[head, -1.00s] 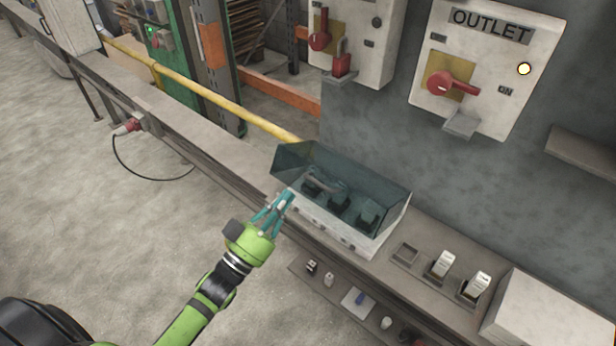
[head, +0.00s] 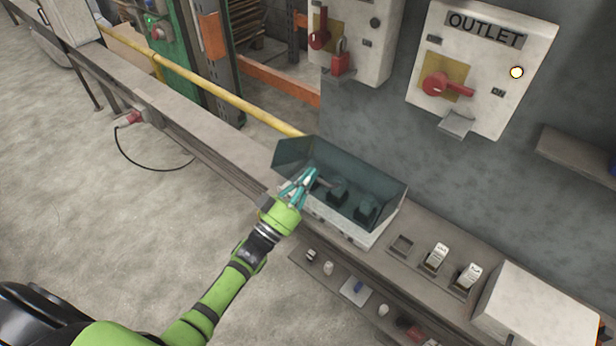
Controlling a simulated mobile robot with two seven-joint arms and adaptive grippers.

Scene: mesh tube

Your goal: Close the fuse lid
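The fuse box (head: 343,230) is a pale box on the grey ledge, with several dark fuse blocks (head: 338,190) inside. Its lid (head: 355,174) is a dark teal, see-through cover that stands raised at the back and left side, so the box is open. My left gripper (head: 309,177) has teal fingers and is over the front left part of the box, in front of the lid. I cannot tell whether its fingers touch anything or how far apart they are. My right gripper is not in view.
Right of the box are an empty socket (head: 401,247), two white-topped fuses (head: 436,257) and a white box (head: 537,312). A lower shelf (head: 338,283) holds small parts. Wall switch boxes, one marked OUTLET (head: 482,65), hang behind. A yellow rail (head: 222,95) runs along the left.

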